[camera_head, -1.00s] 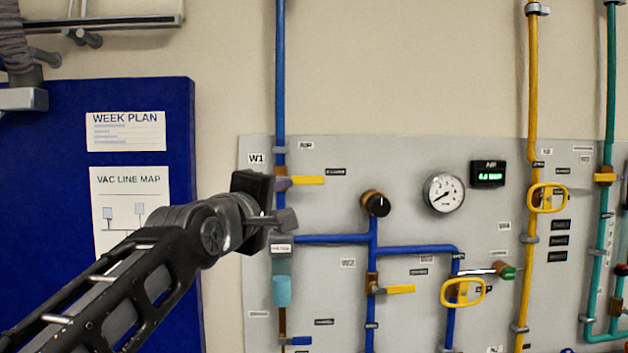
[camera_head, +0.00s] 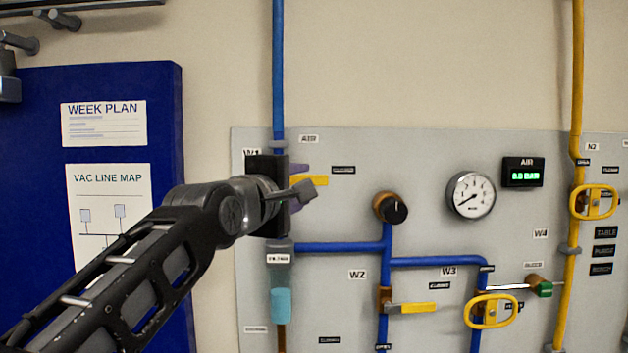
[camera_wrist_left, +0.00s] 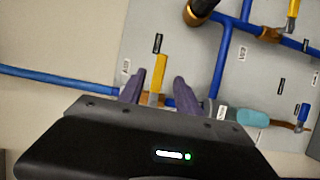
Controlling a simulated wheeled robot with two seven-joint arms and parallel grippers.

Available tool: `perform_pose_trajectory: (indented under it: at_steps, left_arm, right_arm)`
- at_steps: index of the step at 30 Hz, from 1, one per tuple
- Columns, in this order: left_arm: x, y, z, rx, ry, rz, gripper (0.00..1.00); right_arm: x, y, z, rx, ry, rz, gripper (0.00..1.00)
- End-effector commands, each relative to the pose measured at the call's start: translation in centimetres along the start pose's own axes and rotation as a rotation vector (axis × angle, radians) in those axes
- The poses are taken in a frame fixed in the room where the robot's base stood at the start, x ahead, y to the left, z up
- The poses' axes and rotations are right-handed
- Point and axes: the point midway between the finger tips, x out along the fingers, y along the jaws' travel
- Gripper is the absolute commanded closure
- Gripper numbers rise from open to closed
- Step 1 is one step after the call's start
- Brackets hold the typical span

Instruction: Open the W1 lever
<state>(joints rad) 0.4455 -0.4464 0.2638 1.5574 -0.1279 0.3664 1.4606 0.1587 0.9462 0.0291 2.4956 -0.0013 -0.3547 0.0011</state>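The W1 lever (camera_head: 314,181) is a yellow handle. It points right, across the vertical blue pipe (camera_head: 279,85), beside the partly covered W1 label. My left gripper (camera_head: 301,187) is at this lever, its dark body covering the valve and the lever's base in the head view. In the left wrist view, the yellow lever (camera_wrist_left: 159,70) shows between the two purple fingers of my left gripper (camera_wrist_left: 158,82). The fingers are apart, with a gap visible on both sides of the lever. My right gripper is in neither view.
The grey panel (camera_head: 345,220) carries a black knob (camera_head: 391,208), a round gauge (camera_head: 470,195), the yellow W2 lever (camera_head: 418,308) and a yellow oval handle (camera_head: 491,311) near W3. A blue board (camera_head: 40,230) hangs at the left.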

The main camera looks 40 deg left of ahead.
Motion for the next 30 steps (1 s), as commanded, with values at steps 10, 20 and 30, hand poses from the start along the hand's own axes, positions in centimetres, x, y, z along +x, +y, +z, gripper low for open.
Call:
perform_pose_trajectory:
  at_steps: [10, 20, 30]
  left_arm:
    - [5.0, 0.2, 0.0, 0.000, 0.000, -0.002, 0.60]
    - [7.2, 0.1, 0.0, 0.000, 0.000, 0.002, 0.60]
    - [7.2, 0.0, 0.0, 0.000, 0.000, 0.001, 0.74]
  right_arm:
    - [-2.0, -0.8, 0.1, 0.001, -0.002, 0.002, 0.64]
    - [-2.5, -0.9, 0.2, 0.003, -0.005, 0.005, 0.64]
    - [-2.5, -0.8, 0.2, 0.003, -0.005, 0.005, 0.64]
